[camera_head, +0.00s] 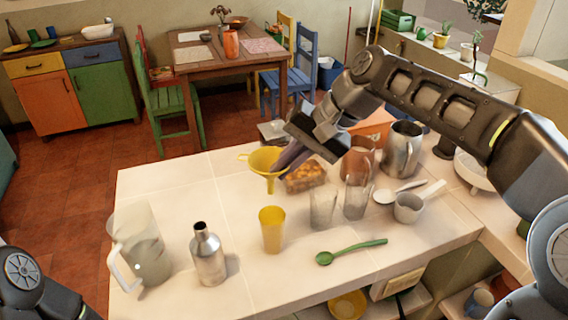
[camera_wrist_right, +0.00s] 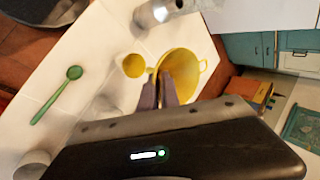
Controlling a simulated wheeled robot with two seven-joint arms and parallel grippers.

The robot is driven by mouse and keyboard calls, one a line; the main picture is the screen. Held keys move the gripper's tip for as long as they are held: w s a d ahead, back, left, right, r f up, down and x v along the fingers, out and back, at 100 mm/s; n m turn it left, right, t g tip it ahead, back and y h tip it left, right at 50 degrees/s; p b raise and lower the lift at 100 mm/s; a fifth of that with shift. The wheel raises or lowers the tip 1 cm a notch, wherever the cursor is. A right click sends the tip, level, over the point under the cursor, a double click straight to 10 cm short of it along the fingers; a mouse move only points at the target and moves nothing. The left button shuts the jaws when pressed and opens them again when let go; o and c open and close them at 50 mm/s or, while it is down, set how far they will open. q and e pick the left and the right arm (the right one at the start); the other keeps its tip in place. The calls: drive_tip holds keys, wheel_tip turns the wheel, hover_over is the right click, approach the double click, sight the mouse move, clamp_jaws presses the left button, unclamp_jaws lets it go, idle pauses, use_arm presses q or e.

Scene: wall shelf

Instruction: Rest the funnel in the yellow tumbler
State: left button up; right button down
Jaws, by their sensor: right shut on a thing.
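The yellow funnel (camera_head: 258,161) is held in the air by my right gripper (camera_head: 281,163), spout down, above and behind the yellow tumbler (camera_head: 272,231). The gripper's dark fingers are shut on the funnel's right side. The tumbler stands upright on the pale counter, and the funnel is apart from it. In the right wrist view the funnel (camera_wrist_right: 186,62) is at the fingertips (camera_wrist_right: 168,84), and the tumbler (camera_wrist_right: 134,66) stands to its left. My left gripper is not in view; only part of my left arm shows at the lower left.
A metal bottle (camera_head: 208,256) and clear pitcher (camera_head: 146,248) stand left of the tumbler. Two clear glasses (camera_head: 323,207) (camera_head: 357,198) stand to its right. A green spoon (camera_head: 350,251) lies in front. A filled container (camera_head: 306,177) and metal jug (camera_head: 403,151) are farther back. The counter's left rear is clear.

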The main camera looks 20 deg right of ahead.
drive_tip(key=shift+f+b, duration=1.9)
drive_tip(key=shift+f, duration=1.15)
drive_tip(key=shift+f+b, duration=2.05)
drive_tip(key=shift+f, duration=0.95)
idle(2.0)
